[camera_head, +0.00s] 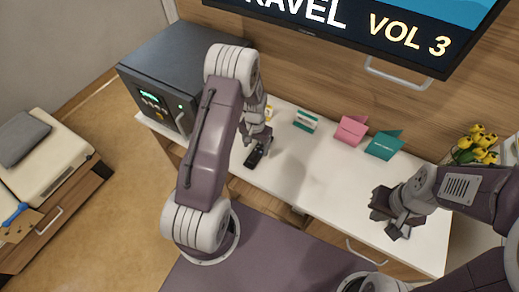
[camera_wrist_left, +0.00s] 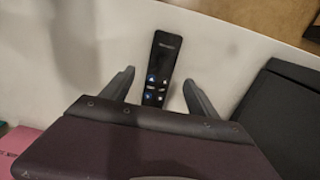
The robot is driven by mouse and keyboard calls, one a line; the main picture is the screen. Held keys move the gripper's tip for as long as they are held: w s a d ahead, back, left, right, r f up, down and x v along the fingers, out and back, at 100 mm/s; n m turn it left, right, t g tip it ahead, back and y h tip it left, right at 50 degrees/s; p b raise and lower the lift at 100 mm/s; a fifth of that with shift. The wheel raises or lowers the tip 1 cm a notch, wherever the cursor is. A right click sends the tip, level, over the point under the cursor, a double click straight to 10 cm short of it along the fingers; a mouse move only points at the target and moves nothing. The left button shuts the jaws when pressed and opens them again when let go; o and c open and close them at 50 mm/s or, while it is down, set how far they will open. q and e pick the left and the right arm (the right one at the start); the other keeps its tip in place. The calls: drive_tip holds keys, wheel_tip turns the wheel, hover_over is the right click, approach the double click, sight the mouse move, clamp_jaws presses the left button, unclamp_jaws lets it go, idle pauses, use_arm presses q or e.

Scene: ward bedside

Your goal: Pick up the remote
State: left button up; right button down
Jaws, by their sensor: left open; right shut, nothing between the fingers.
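The black remote (camera_head: 253,158) lies on the white counter (camera_head: 300,172), close to its front edge. In the left wrist view the remote (camera_wrist_left: 158,66) shows lengthwise between the two fingers, with small lit-looking buttons on its face. My left gripper (camera_head: 259,141) is open, above and at the far end of the remote; its fingers (camera_wrist_left: 160,82) stand apart on either side with gaps. The remote's near end is hidden by the gripper body in the wrist view. My right gripper (camera_head: 395,225) is shut and empty over the counter's right part.
A dark safe-like box (camera_head: 165,75) with a keypad stands on the counter's left. A teal and white box (camera_head: 306,121), a pink card (camera_head: 351,130) and a green card (camera_head: 384,145) stand along the back. Yellow tulips (camera_head: 478,145) are at the right. A screen (camera_head: 370,22) hangs above.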

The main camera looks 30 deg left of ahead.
sight(256, 154)
use_arm(q)
drive_tip(key=f, duration=0.4)
drive_tip(key=shift+s+f+p, duration=0.15)
drive_tip(key=shift+s+p, duration=0.1)
drive_tip(key=shift+p, duration=0.05)
drive_tip(key=shift+w+f, duration=0.1)
drive_tip(key=shift+w, duration=0.1)
clamp_jaws()
